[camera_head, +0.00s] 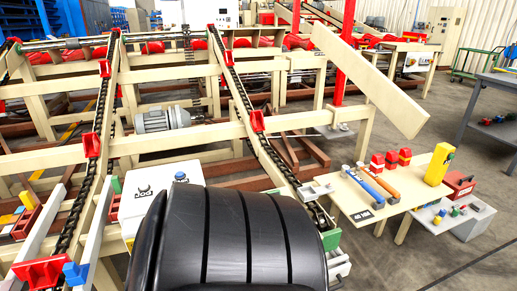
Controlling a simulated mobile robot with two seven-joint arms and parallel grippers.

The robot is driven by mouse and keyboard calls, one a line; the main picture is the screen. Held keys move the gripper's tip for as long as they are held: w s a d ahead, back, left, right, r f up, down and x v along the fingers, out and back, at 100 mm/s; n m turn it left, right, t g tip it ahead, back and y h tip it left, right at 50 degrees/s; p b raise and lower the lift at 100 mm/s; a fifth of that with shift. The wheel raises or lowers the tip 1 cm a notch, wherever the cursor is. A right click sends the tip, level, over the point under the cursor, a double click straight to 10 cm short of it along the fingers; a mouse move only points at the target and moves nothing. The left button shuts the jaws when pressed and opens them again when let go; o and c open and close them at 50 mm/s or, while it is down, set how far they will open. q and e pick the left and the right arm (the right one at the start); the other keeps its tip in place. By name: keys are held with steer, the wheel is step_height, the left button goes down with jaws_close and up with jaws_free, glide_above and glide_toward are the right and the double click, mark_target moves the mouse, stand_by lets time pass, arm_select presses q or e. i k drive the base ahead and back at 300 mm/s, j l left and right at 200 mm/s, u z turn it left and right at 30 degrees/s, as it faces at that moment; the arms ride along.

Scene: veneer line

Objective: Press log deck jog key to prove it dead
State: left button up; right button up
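A white control box (150,207) stands at the front of the log deck, left of the picture's middle. Its top carries a dark "JOG" marking (144,193) and a small blue and grey knob or key (180,177). The log deck (190,135) is a cream frame with dark chains and red chain dogs (92,144). A large black ribbed shape, which looks like part of my own body, fills the bottom middle and covers the box's lower right. Neither gripper shows, and nothing is seen touching the box.
At right a cream bench (400,203) holds red padlock-like blocks (391,160), blue and orange handled tools (376,186) and a yellow device (439,164). A red box (459,186) and a low white stand (466,226) are beside it. The floor at bottom right is open.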

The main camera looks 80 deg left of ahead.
mark_target(143, 186)
steer(key=u, duration=3.6)
